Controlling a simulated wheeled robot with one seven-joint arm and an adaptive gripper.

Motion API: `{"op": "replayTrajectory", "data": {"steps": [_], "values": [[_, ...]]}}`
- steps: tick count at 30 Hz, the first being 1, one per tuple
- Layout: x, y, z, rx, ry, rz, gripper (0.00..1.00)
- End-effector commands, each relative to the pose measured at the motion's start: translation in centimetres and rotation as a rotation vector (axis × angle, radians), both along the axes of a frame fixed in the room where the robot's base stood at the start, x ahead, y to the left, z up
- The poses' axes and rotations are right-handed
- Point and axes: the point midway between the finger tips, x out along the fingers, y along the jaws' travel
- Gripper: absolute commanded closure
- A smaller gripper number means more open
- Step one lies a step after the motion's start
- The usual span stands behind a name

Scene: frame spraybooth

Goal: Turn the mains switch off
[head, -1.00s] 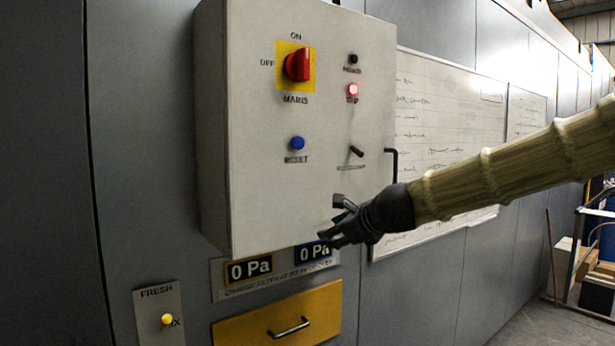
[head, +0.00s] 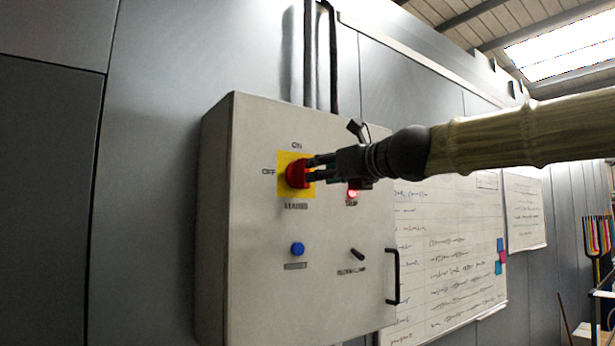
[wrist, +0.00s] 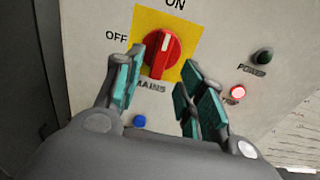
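The mains switch (head: 297,174) is a red rotary knob on a yellow square plate, high on the grey control cabinet. In the wrist view the knob (wrist: 160,56) has a white mark pointing up toward ON; OFF is printed to its left. My gripper (head: 314,168) is at the knob's right side in the head view. In the wrist view my gripper (wrist: 161,62) has its teal-padded fingers apart, one on each side of the knob. The left fingertip looks close to the knob; I cannot tell whether it touches. A gap shows on the right.
The cabinet (head: 240,290) also carries a lit red TRIP lamp (head: 352,194), a blue button (head: 297,249), a small black lever (head: 357,254) and a side handle (head: 396,276). The dark power lamp (wrist: 262,56) shows in the wrist view. A whiteboard (head: 440,260) hangs to the right.

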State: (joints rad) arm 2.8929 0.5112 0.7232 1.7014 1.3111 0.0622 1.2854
Motion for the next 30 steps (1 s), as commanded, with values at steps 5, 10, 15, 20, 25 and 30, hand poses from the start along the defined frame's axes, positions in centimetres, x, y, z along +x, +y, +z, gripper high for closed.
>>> {"op": "replayTrajectory", "data": {"steps": [5,10,15,20,25,30], "values": [[2.1,1.5,0.0,0.000,0.002,-0.001,0.61],[3.8,2.7,0.0,0.000,0.001,-0.001,0.61],[5.0,3.6,0.0,-0.001,0.000,-0.001,0.61],[5.4,3.8,0.0,-0.001,-0.001,-0.001,0.61],[5.5,3.9,0.0,-0.001,-0.001,-0.001,0.61],[5.5,3.9,0.0,-0.001,-0.001,-0.001,0.72]]}}
